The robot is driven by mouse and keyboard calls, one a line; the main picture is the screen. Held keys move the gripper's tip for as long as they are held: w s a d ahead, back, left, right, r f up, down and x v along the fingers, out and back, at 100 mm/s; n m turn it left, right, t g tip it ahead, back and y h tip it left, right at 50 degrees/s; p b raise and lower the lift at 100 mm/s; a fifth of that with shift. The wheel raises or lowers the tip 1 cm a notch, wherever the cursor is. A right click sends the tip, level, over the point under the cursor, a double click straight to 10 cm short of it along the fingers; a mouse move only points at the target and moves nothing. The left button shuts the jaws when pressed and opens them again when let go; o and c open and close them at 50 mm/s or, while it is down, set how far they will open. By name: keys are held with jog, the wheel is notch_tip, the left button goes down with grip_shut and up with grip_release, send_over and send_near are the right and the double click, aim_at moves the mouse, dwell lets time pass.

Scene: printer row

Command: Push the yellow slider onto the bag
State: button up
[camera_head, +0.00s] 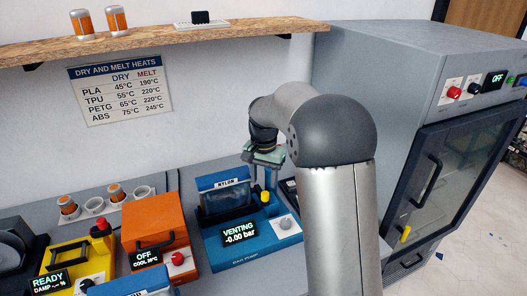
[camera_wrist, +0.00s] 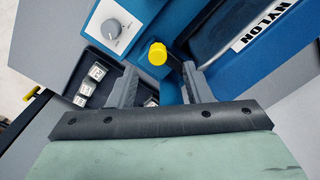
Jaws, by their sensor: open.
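The yellow slider (camera_head: 265,197) is a small knob on the right side of the blue bag pump (camera_head: 215,252). The dark bag (camera_head: 226,198) lies on top of the pump, left of the slider, under a NYLON label. In the wrist view the bag (camera_wrist: 215,22) is to the slider's right. My gripper (camera_head: 267,178) points down above the slider, open and empty; its two fingers also show in the wrist view (camera_wrist: 160,76). I cannot tell whether a finger touches the slider.
The pump display reads VENTING, -0.00 bar. A grey dial (camera_wrist: 111,28) is beside the slider. A dark tray of small labelled pieces (camera_wrist: 97,72) is at the pump's right. An orange box (camera_head: 155,225) and a yellow unit (camera_head: 62,262) stand left. A large grey oven (camera_head: 400,75) stands right.

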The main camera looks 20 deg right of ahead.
aim_at(264, 194)
notch_tip(264, 194, up, 12)
jog(key=shift+f+b, duration=0.15)
jog(key=shift+b, duration=0.15)
jog(key=s+a+f+n, duration=0.1)
jog(key=s+f, duration=0.3)
jog(key=s, duration=0.6)
jog(key=s+f+n, duration=0.4)
jog(key=s, duration=0.7)
jog(key=s+a+f+n, duration=0.1)
jog(key=s+f, duration=0.3)
jog(key=s, duration=0.7)
jog(key=shift+a+f+n+t, duration=0.3)
jog(key=shift+n, duration=0.5)
jog(key=shift+w, duration=0.1)
